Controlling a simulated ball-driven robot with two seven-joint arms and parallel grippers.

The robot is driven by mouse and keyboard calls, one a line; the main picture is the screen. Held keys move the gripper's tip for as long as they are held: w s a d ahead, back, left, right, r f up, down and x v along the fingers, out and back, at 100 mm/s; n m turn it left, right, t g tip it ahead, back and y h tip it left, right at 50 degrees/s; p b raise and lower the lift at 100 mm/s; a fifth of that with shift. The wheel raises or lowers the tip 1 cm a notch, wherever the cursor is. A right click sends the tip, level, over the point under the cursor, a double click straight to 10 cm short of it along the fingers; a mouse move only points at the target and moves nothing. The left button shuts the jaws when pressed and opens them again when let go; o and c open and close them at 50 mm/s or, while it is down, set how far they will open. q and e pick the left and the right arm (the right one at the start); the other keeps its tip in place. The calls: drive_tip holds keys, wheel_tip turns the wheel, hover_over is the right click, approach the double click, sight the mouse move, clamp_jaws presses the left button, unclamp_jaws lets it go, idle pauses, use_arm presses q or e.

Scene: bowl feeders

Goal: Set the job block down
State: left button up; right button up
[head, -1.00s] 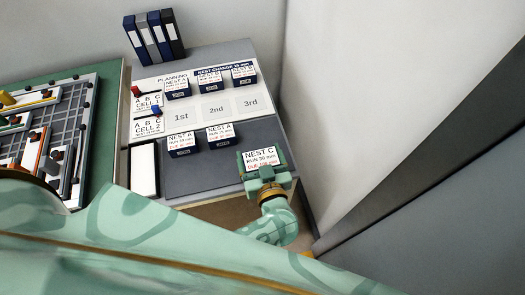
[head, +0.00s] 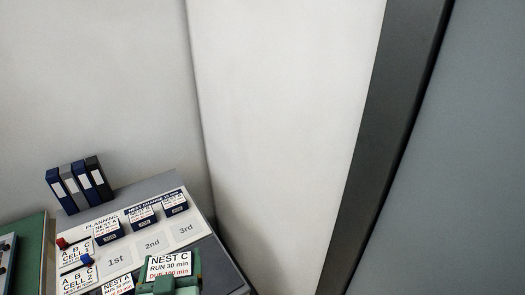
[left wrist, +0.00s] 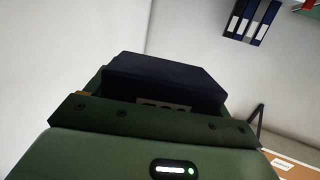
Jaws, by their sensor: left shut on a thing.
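The job block labelled NEST C, RUN 30 min (head: 169,265), with a white card face and red due line, is held in my left gripper (head: 170,284) at the bottom of the head view. It appears in front of the slots marked 2nd (head: 152,245) and 3rd (head: 185,230); whether it touches the board is unclear. In the left wrist view the dark navy block (left wrist: 165,78) sits between the green jaws (left wrist: 150,108). The slots 1st (head: 115,260), 2nd and 3rd look empty. My right gripper is not in view.
Several small job blocks, one at the board's back right (head: 174,204), stand behind the slots. A NEST A block (head: 117,286) is left of the held one. Binders (head: 79,184) stand at the back left. White walls (head: 280,120) rise behind.

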sight(158, 273)
use_arm(q)
drive_tip(key=shift+o, duration=0.2)
drive_tip(key=s+r+m+h+b, duration=0.1)
drive_tip(key=s+a+r+m+h+b, duration=0.1)
drive_tip(key=s+r+h, duration=0.1)
drive_tip(key=shift+r+m+b, duration=0.25)
drive_tip(key=shift+m+b, duration=0.05)
drive_tip(key=shift+s+a+f+h, duration=0.1)
drive_tip(key=shift+a+f+h, duration=0.25)
drive_tip(key=shift+f, duration=0.1)
drive_tip(key=shift+r+t, duration=0.1)
drive_tip(key=shift+t, duration=0.2)
